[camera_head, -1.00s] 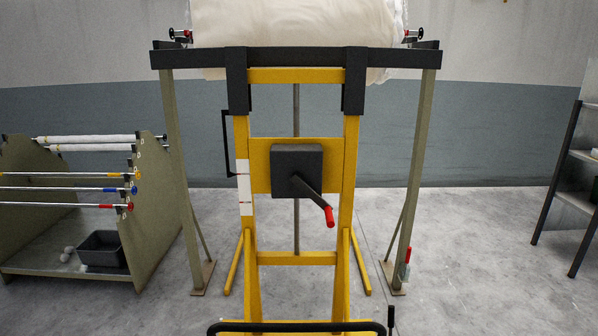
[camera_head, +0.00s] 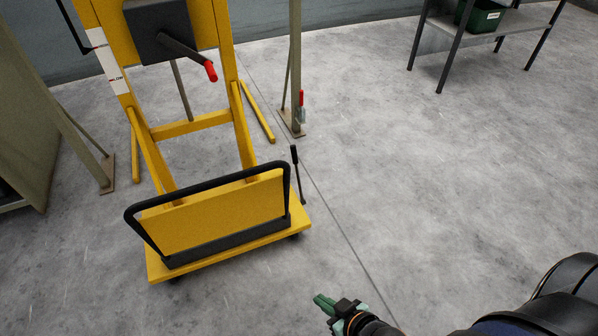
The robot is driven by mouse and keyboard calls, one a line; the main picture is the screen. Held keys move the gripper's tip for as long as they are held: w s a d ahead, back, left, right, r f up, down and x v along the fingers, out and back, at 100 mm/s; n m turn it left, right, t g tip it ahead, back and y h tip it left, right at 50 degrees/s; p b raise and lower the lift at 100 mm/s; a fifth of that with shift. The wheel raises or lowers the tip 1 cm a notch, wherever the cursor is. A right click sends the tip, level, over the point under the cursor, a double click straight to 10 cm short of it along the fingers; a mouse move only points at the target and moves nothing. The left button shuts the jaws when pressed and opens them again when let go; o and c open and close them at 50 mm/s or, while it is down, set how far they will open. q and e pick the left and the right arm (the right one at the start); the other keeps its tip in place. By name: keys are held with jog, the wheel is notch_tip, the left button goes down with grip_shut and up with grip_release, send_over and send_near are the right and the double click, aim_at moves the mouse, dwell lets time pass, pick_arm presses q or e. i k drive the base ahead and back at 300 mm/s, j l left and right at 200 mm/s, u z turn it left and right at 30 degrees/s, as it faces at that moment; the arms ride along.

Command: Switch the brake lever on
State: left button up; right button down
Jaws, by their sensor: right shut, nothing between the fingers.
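A thin dark lever with a black grip (camera_head: 295,157) stands nearly upright at the right side of the yellow lifter's base (camera_head: 220,248); it looks like the brake lever. A separate red-handled lever (camera_head: 302,99) sits low on the stand post behind it. My right gripper (camera_head: 322,302), with green fingers, is at the bottom centre, nearer to me than the lifter. It is shut and empty, apart from the lever and the lifter. My left gripper is not in view.
The lifter carries a dark box (camera_head: 158,30) with a red-ended crank (camera_head: 211,70) and a black push bar (camera_head: 128,215). A shelf (camera_head: 530,22) with a green bin (camera_head: 484,16) stands at the back right. The floor right of the lifter is clear.

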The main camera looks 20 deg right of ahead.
aim_at(294, 158)
jog(key=l+u, duration=0.15)
jog(key=u, duration=0.35)
jog(key=i+l+u, duration=0.1)
jog(key=l+u, duration=0.15)
jog(key=l, duration=0.2)
jog(key=i+l+u, duration=0.2)
jog(key=l, duration=0.25)
jog(key=l+u, duration=0.1)
jog(key=l, duration=0.35)
jog(key=k+l+u, duration=0.1)
jog(key=l, duration=2.35)
jog(key=u, duration=0.05)
